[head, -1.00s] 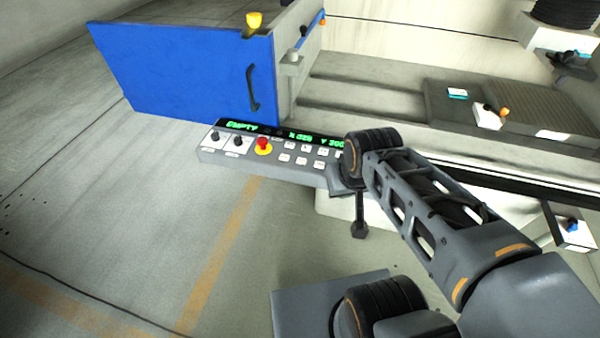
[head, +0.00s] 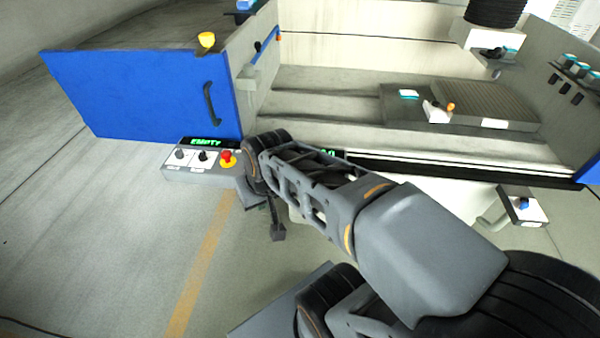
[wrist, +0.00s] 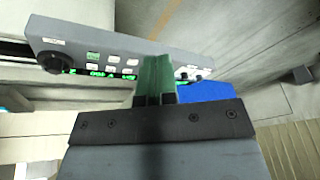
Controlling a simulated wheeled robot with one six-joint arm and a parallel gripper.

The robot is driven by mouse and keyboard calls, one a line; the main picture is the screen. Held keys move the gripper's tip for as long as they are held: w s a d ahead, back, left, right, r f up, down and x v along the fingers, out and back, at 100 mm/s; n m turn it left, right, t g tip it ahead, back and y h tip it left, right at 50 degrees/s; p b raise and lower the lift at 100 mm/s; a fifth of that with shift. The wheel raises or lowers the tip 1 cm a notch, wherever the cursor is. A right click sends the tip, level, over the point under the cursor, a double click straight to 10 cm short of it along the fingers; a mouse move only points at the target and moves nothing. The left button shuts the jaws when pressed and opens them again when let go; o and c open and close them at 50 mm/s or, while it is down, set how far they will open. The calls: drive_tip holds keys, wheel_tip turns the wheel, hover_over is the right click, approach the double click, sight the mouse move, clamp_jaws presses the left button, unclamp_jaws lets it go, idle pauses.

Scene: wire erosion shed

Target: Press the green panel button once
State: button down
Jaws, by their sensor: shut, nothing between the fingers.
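The control panel (wrist: 150,50) crosses the upper part of the wrist view, with two rows of small keys. One key, the green button (wrist: 93,55), looks greener than its pale neighbours. My gripper (wrist: 157,60) is shut and empty, its fingers pointing at the panel to the right of that key. The fingers hide part of the panel's face, and I cannot tell whether they touch it. In the head view the panel (head: 172,172) shows only its left end, with two black knobs and a red button (head: 227,158); my arm covers its keys.
A blue door (head: 140,95) with a dark handle stands behind the panel. The machine's bed and a ribbed block (head: 480,105) lie to the right. A black knob (wrist: 55,63) sits at the panel's left end in the wrist view. Floor in front is open.

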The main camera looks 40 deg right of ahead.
drive_tip(key=w+d+f+m+y+p, duration=0.2)
drive_tip(key=w+d+m+y, duration=0.2)
drive_tip(key=w+d+m, duration=0.55)
drive_tip(key=w+d+f+m+t, duration=0.2)
drive_tip(key=w+d+m, duration=0.1)
drive_tip(key=d+m, duration=0.2)
drive_tip(key=w+d+f+m+t+p, duration=0.1)
drive_tip(key=w+d+f+m+t, duration=0.1)
drive_tip(key=d+m, duration=0.3)
drive_tip(key=w+d+f, duration=0.1)
drive_tip(key=d, duration=0.2)
drive_tip(key=shift+w+d+f+m+t, duration=0.2)
drive_tip(key=shift+w+f+m+t, duration=0.05)
drive_tip(key=shift+w+m+t, duration=0.1)
drive_tip(key=shift+f, duration=0.15)
wheel_tip(320, 180, down, 8)
drive_tip(key=b, duration=0.5)
drive_tip(key=shift+r+b, duration=0.2)
drive_tip(key=shift+b, duration=0.2)
drive_tip(key=shift+f+b, duration=0.5)
drive_tip(key=shift+f, duration=0.1)
drive_tip(key=shift+f+b, duration=0.3)
drive_tip(key=shift+b, duration=0.2)
